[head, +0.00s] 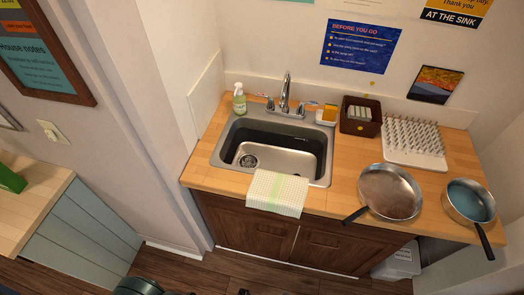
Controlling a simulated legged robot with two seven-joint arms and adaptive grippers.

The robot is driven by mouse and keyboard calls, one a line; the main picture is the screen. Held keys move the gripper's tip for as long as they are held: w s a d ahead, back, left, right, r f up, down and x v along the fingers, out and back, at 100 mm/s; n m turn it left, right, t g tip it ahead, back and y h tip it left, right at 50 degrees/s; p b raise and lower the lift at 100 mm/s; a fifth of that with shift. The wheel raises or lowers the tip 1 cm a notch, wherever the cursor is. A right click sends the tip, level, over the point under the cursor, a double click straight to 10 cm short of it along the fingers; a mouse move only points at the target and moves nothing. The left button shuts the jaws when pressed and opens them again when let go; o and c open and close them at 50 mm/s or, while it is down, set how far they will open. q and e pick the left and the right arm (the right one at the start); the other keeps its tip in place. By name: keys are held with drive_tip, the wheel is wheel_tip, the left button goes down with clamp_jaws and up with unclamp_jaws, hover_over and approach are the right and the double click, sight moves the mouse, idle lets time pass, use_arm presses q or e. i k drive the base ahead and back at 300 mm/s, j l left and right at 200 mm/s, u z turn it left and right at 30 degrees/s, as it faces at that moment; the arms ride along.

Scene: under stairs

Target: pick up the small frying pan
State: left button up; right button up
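Two pans are on the right part of the wooden counter. A wide, shallow metal frying pan (390,190) has a dark handle pointing to the lower left, over the counter's front edge. To its right is a smaller pan (470,202) with a bluish inside and deeper-looking sides; its dark handle points down past the front edge. The two pans are close together but look apart. I cannot tell for sure which one the task calls the small frying pan. Neither gripper can be made out, and nothing touches either pan.
The counter (215,178) holds a sink (305,160) with a towel (277,193) over its front edge, a soap bottle (239,98), a dark caddy (361,128) and a white spiked rack (414,158). A white bin (398,263) is below. Wooden floor (200,270) lies in front.

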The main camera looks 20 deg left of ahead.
sight(467, 202)
drive_tip(key=u, duration=0.4)
drive_tip(key=z, duration=1.45)
